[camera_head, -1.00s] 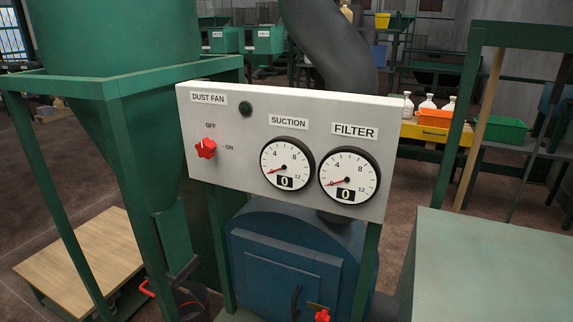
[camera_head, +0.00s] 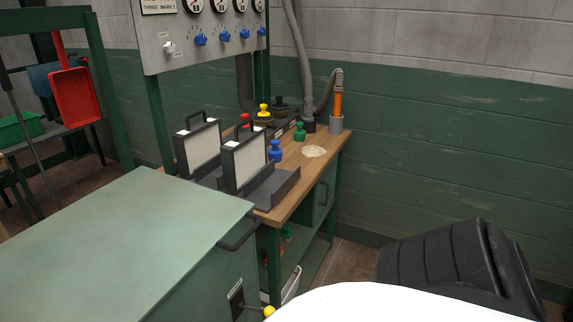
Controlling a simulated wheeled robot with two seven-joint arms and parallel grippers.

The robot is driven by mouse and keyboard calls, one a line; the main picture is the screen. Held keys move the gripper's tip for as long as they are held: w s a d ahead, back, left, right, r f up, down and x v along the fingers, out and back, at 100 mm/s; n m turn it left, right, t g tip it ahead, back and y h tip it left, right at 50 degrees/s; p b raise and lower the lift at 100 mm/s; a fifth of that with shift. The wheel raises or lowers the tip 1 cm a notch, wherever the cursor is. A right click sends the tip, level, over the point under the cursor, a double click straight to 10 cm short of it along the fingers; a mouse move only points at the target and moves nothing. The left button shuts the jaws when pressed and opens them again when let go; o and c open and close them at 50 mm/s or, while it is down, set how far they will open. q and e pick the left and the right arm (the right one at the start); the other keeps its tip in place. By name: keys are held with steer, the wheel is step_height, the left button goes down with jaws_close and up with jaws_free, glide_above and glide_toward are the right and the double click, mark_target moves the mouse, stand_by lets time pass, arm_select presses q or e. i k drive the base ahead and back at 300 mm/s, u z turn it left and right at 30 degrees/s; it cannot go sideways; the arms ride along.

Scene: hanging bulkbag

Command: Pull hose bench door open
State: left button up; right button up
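The hose bench (camera_head: 300,191) stands right of centre against the wall, with a wooden top and green frame. A grey hose (camera_head: 299,45) comes down to its far end, and an orange-handled hose end (camera_head: 338,100) stands in a grey holder there. Its green door (camera_head: 317,203) is under the top at the far right end, seen at a steep angle, with a dark handle (camera_head: 325,192). The door looks closed. Neither gripper is in view.
A large green cabinet (camera_head: 130,235) fills the lower left, close to the bench. Two framed screens (camera_head: 245,163) and several coloured knobbed pieces sit on the bench. A gauge panel (camera_head: 200,35) rises behind. Some floor shows right of the bench.

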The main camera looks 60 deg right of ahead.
mark_target(324, 188)
steer(key=z, duration=2.4)
steer(key=k, duration=0.65)
steer(key=z, duration=0.65)
steer(key=i, duration=1.3)
steer(key=u, duration=0.3)
steer(key=i, duration=1.15)
steer(key=u, duration=0.9)
steer(key=i, duration=0.5)
steer(key=z, duration=0.05)
